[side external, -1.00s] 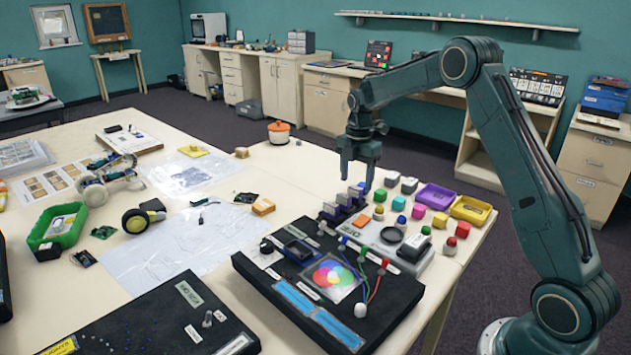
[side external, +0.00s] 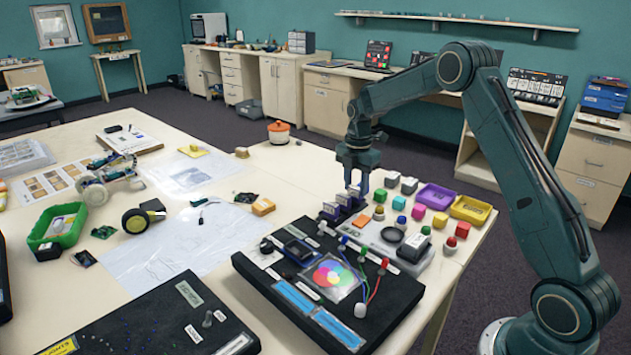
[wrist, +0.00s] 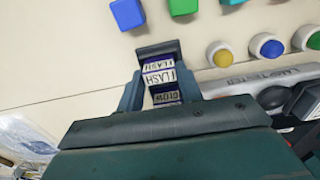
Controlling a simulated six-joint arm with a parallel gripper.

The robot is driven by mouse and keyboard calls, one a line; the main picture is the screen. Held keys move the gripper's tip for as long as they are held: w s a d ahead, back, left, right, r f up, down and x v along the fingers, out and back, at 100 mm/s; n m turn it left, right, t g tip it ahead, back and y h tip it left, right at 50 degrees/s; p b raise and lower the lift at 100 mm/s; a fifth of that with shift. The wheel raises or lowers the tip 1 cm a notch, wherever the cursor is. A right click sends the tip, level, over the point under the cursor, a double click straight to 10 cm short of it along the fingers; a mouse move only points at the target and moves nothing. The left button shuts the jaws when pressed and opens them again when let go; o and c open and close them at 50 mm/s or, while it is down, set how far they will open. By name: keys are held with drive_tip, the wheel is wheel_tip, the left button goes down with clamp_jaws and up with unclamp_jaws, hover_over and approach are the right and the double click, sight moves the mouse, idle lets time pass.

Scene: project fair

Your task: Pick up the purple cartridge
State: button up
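Purple cartridges with white labelled tops stand in a row; the purple row (side external: 337,213) is at the middle of the table in the side view. My gripper (side external: 356,188) points down over the far end of the row. In the wrist view, my gripper (wrist: 159,90) is open, with a finger on each side of the row. Contact with a cartridge cannot be told. The cartridges' lower parts are hidden.
A light grey device with a black dial (side external: 391,235) stands just right of the row. Colored blocks and knobs, a purple tray (side external: 436,197) and a yellow tray (side external: 471,210) lie beyond. A black board with a color-wheel card (side external: 333,276) is in front.

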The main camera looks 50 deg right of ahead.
sight(356, 187)
drive_tip(key=shift+r, duration=0.2)
wheel_tip(356, 187, up, 20)
drive_tip(key=shift+f, duration=0.15)
idle(0.7)
idle(0.5)
drive_tip(key=shift+m, duration=0.3)
drive_tip(key=s+a+f, duration=0.2)
drive_tip(key=a, duration=0.7)
drive_tip(key=s+a+f, duration=0.2)
drive_tip(key=a, duration=0.8)
drive_tip(key=s+a+f, duration=0.2)
drive_tip(key=a+f, duration=0.1)
drive_tip(key=a, duration=0.6)
drive_tip(key=shift+s+a, duration=0.25)
drive_tip(key=shift+f, duration=0.2)
drive_tip(key=shift+f, duration=3.3)
drive_tip(key=shift+f, duration=0.85)
